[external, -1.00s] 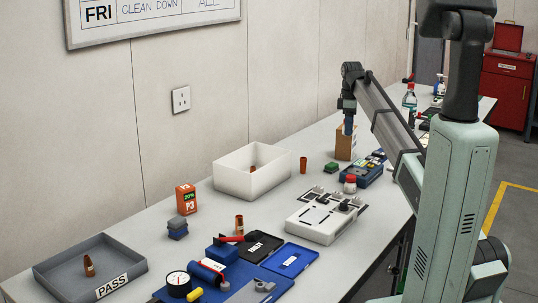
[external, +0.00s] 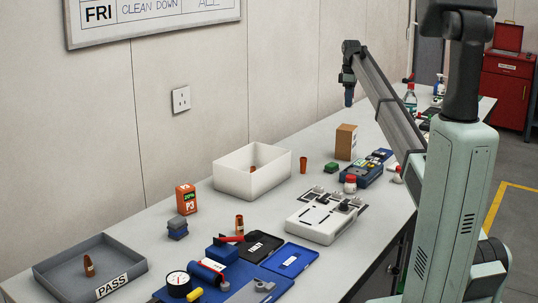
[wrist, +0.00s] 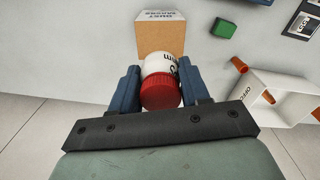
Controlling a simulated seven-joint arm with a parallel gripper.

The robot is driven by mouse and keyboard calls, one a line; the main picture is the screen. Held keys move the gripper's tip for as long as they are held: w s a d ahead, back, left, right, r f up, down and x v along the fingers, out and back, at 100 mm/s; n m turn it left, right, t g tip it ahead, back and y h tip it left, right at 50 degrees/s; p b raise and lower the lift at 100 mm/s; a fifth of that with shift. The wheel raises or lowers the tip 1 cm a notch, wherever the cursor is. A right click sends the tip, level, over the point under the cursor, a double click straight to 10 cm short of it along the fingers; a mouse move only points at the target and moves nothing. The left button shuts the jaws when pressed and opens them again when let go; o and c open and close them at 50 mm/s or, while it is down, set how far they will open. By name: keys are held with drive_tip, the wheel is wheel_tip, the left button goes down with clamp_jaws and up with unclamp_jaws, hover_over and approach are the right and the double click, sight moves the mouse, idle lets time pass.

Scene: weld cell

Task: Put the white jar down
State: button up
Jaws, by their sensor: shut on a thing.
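The white jar (wrist: 160,65) has a red lid and dark lettering. In the wrist view my gripper (wrist: 157,76) is shut on it, a blue finger on either side, with the lid towards the camera. In the external view my gripper (external: 349,98) is raised well above the bench, and the held jar cannot be made out there. A cardboard box (external: 346,142) stands on the bench below my gripper; in the wrist view the box (wrist: 161,38) shows just beyond the jar.
The bench (external: 325,212) holds a white open bin (external: 252,183), an orange cup (external: 303,165), a green block (external: 331,168) and a blue meter (external: 362,176). Another red-lidded white jar (external: 350,184) stands beside the meter.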

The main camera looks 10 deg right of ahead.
sight(348, 127)
wheel_tip(348, 127, down, 8)
drive_tip(key=shift+f, duration=0.15)
idle(0.3)
drive_tip(key=shift+f, duration=0.1)
drive_tip(key=o, duration=1.1)
wheel_tip(348, 127, up, 12)
drive_tip(key=shift+r, duration=0.15)
